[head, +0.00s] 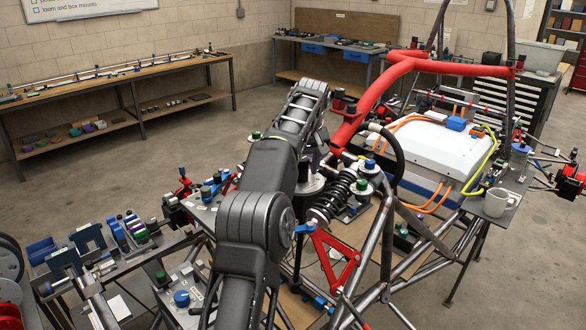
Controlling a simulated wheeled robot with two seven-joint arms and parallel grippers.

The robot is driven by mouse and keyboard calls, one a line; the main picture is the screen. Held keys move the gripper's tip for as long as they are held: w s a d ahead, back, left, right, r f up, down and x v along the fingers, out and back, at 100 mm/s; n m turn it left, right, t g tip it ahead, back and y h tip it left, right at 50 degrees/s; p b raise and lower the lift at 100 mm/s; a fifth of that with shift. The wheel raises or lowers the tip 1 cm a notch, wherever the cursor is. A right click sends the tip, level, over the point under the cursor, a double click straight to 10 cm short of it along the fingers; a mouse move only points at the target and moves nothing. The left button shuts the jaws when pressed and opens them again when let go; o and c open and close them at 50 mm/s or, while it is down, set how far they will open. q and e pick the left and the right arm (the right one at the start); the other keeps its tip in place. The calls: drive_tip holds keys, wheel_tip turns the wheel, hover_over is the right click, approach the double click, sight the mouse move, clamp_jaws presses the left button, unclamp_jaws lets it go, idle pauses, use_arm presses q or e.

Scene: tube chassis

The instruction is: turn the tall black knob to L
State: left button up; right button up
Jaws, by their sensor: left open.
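My left arm reaches up the middle of the view and bends over at the top. My left gripper (319,150) is open, pointing down just right of the forearm, small and partly covered by it. A round silver base (309,188) shows right below it. I cannot clearly make out the tall black knob or its L mark; the forearm and gripper cover that area. I cannot tell whether the fingers touch anything. My right gripper is not in view.
A red tube frame (375,95) arches close to the right of my gripper. A black coil spring damper (335,196) and a red triangular arm (335,262) lie nearer. A white box (430,150) with orange cables and a mug (498,202) are at right. Open floor (180,150) lies left.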

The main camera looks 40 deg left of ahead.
use_arm(q)
drive_tip(key=shift+c, duration=0.4)
clamp_jaws()
